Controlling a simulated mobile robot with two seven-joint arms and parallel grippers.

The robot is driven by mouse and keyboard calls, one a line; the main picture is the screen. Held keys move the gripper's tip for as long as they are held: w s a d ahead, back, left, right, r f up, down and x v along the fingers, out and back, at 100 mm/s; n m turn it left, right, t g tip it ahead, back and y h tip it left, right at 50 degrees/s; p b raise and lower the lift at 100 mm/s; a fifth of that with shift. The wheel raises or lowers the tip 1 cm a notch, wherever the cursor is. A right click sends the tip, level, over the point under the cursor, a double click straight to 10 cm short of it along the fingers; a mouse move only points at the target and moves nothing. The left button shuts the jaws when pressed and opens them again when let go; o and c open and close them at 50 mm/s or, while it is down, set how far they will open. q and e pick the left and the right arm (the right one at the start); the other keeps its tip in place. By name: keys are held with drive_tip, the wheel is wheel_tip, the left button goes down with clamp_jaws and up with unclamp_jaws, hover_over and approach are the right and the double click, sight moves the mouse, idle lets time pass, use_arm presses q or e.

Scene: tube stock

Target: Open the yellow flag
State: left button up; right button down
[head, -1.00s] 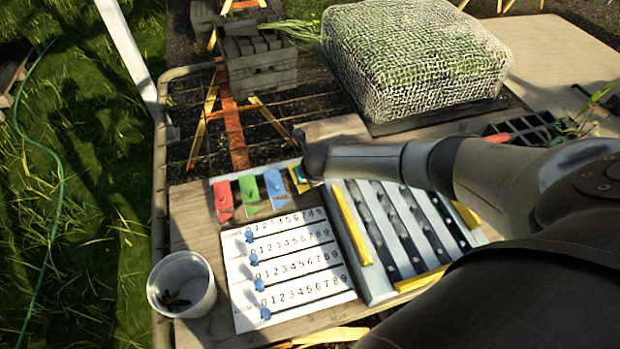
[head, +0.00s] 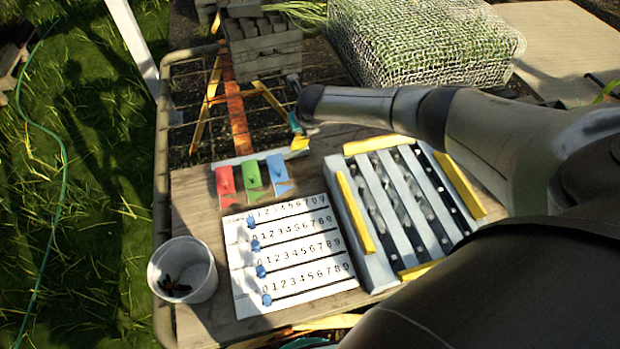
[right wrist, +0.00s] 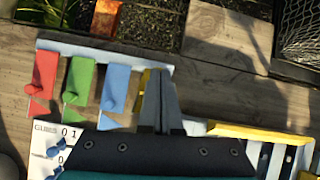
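A pale rail (head: 230,160) at the board's far edge carries a red flag (head: 226,184), a green flag (head: 252,183) and a blue flag (head: 278,174), which lie toward me. The yellow flag (head: 300,144) is at the rail's right end, just below the tip of my right gripper (head: 295,122). In the right wrist view, a sliver of the yellow flag (right wrist: 145,78) shows left of the gripper fingers (right wrist: 160,82), which hide the rest. The fingers look closed together; I cannot tell whether they touch the flag. My left gripper is out of view.
A white sheet with number rows and blue sliders (head: 290,245) lies nearer. A grey slatted frame with yellow bars (head: 357,215) is at the right. A white bucket (head: 183,270) stands at the left. A netted crate (head: 425,45) is behind my right arm.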

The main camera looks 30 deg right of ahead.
drive_tip(key=shift+w+d, duration=0.1)
drive_tip(key=shift+w, duration=0.2)
drive_tip(key=shift+r, duration=0.1)
idle(0.4)
drive_tip(key=shift+r+p, duration=0.55)
drive_tip(key=shift+r, duration=0.3)
drive_tip(key=shift+s+r+p, duration=0.25)
drive_tip(key=shift+r+p, duration=0.05)
drive_tip(key=shift+r, duration=0.2)
drive_tip(key=p+v, duration=0.3)
drive_tip(key=v, duration=1.1)
drive_tip(key=shift+p, duration=0.3)
